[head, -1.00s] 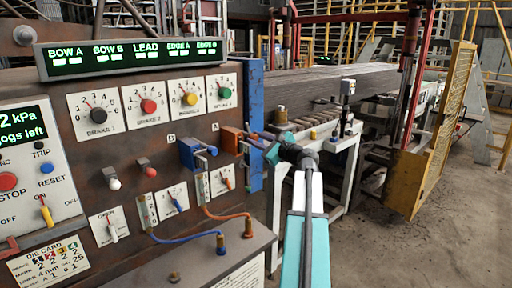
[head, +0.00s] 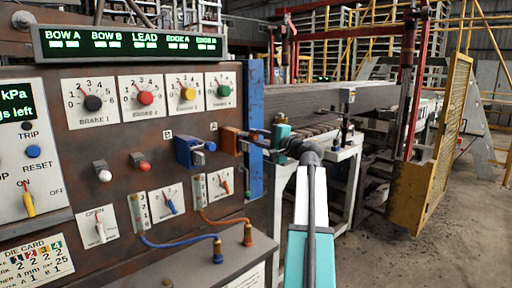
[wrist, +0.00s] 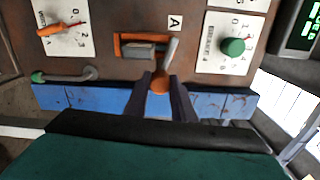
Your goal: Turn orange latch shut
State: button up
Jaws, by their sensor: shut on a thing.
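The orange latch (head: 231,140) is mounted on the brown panel at its right side, below tag A. In the wrist view its orange housing (wrist: 128,38) frames a grey bolt, and a pale lever ends in an orange knob (wrist: 160,84). My gripper (wrist: 160,80) has its two dark fingers either side of this knob and is shut on it. In the head view my gripper (head: 259,140) reaches the latch from the right. The fingers partly hide the knob and the fine contact.
A blue latch (head: 190,151) sits just left, by tag B. Blue and orange cables hang below it. A blue upright strip (head: 255,100) edges the panel. Dials surround the latch, including a green knob (wrist: 233,46). A conveyor and yellow guard (head: 440,150) stand right.

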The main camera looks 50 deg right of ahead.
jog(key=shift+n+b, duration=1.4)
jog(key=shift+n, duration=0.2)
jog(key=o, duration=0.8)
jog(key=shift+s, duration=0.1)
jog(key=s, duration=0.9)
jog(key=s+a, duration=0.1)
jog(key=s, duration=0.3)
jog(key=shift+s, duration=0.3)
